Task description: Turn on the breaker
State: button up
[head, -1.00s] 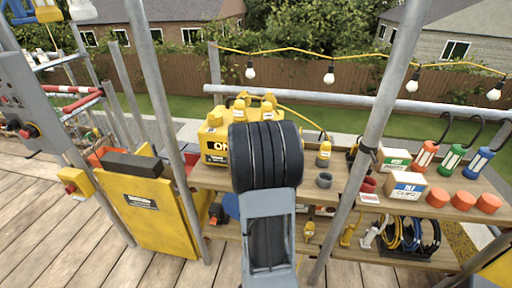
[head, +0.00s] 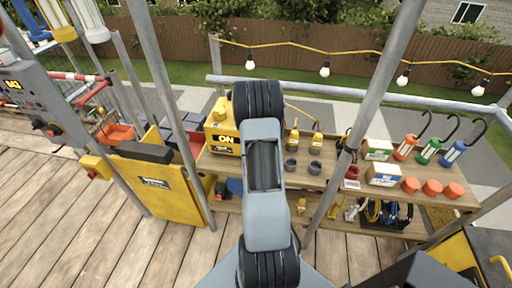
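A yellow box (head: 222,136) with a black label reading "ON" stands at the left end of the upper wooden shelf. My arm rises from the bottom middle and covers its right side. I cannot make out a breaker switch on the box. A grey panel (head: 45,100) with red and dark knobs stands at the far left, and a small yellow box with a red button (head: 95,166) is below it. I cannot tell which of these is the breaker. My gripper is not in view.
The shelf (head: 335,172) holds yellow plugs (head: 317,141), grey rings, small cartons (head: 384,174), orange cups (head: 431,187) and hooked lamps (head: 429,151). Grey scaffold poles (head: 343,165) stand before it. A yellow panel (head: 160,190) stands left. The wooden deck (head: 90,240) is clear at lower left.

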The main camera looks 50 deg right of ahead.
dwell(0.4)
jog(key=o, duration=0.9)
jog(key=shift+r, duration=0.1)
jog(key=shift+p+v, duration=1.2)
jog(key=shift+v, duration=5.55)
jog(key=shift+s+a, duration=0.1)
